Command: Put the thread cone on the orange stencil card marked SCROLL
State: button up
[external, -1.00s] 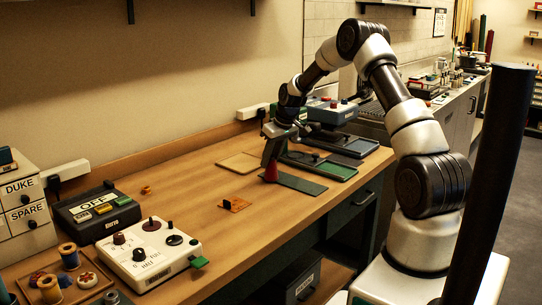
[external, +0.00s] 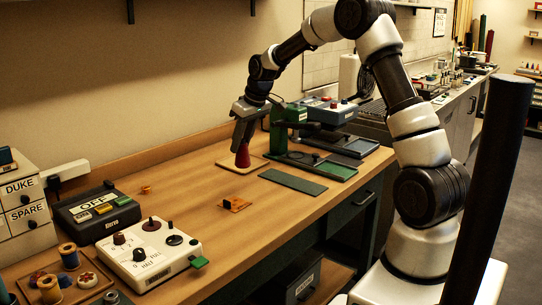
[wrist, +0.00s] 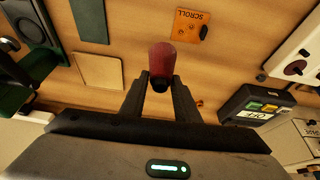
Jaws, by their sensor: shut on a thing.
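The thread cone (external: 242,158) is dark red with a wider base below. My gripper (external: 240,143) is shut on its narrow top and holds it nearly upright. In the wrist view the cone (wrist: 161,58) sits between the fingertips (wrist: 160,84). The orange stencil card (external: 235,204) lies flat on the table, nearer the camera than the cone in the external view. In the wrist view the card (wrist: 190,24) reads SCROLL and lies up and right of the cone, apart from it. A small dark block (wrist: 204,33) is at the card's edge.
A dark green strip (external: 292,181) and a green machine (external: 279,130) are to the right. A white switch box (external: 150,256) and a dark OFF box (external: 97,211) are left. Wood around the orange card is mostly clear.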

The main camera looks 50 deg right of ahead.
jog(key=s+a, duration=0.1)
jog(key=a, duration=0.5)
send_over(234, 204)
notch_tip(234, 204, down, 5)
jog(key=shift+n, duration=0.3)
jog(key=shift+w+d+f+b, duration=0.1)
jog(key=shift+f+b, duration=0.1)
jog(key=shift+f, duration=1.1)
jog(key=shift+w+f+b, duration=0.1)
jog(key=shift+f+b, duration=0.05)
jog(key=shift+f, duration=1.1)
jog(key=shift+f, duration=0.15)
jog(key=shift+f, duration=0.15)
jog(key=o, duration=1.1)
jog(key=shift+r, duration=0.2)
